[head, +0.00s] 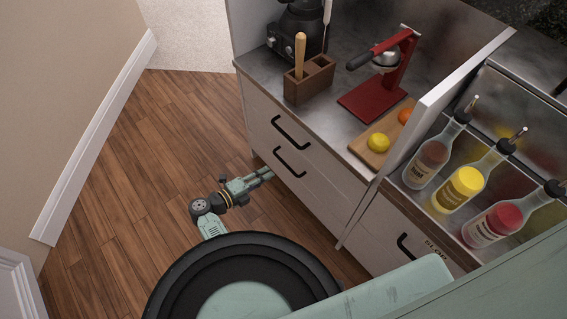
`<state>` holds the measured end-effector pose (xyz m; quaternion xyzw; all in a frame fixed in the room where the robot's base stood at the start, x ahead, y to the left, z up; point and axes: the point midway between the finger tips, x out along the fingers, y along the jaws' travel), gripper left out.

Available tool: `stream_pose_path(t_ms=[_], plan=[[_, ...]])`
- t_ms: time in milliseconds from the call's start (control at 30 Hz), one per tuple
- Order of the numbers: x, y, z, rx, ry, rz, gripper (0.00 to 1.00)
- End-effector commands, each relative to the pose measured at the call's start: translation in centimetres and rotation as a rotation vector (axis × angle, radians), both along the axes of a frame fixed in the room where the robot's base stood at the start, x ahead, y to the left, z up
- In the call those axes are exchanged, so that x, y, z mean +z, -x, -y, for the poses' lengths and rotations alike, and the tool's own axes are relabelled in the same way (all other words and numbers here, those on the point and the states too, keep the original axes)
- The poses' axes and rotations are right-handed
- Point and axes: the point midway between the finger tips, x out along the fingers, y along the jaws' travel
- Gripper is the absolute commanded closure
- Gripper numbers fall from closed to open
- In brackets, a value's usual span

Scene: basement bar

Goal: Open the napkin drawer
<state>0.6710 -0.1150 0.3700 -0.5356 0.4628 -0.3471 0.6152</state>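A pale cabinet front stands under the steel counter, with an upper drawer (318,149) and a lower drawer (318,188). The upper drawer has a black bar handle (291,133), and the lower one has a similar handle (289,162). Both fronts look closed. I see no napkin label on either, so I cannot tell which is the napkin drawer. My gripper (268,173) is at the end of my pale green arm, low beside the cabinet, left of and below the lower handle. It appears apart from both handles. Its fingers are too small to tell whether they are open.
On the counter (335,121) are a wooden holder (309,80), a red citrus press (380,77) and a cutting board (372,157) with fruit. Wood floor (140,150) is clear at left.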

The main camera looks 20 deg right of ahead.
Motion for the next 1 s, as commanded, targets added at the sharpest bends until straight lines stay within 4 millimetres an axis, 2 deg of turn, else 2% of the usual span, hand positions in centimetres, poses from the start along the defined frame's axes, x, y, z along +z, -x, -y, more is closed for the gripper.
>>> stream_pose_path(t_ms=[300, 500, 667, 900, 1000], plan=[[-1.4, -2.1, 5.6, -0.002, 0.001, 0.003, 0.82], [-1.8, -3.0, 8.0, 0.002, 0.001, 0.003, 0.82], [-1.8, -3.3, 8.8, 0.003, 0.002, 0.003, 0.82], [-1.7, -3.4, 8.9, 0.004, 0.002, 0.004, 0.82], [-1.7, -3.4, 8.8, 0.004, 0.002, 0.004, 0.87]])
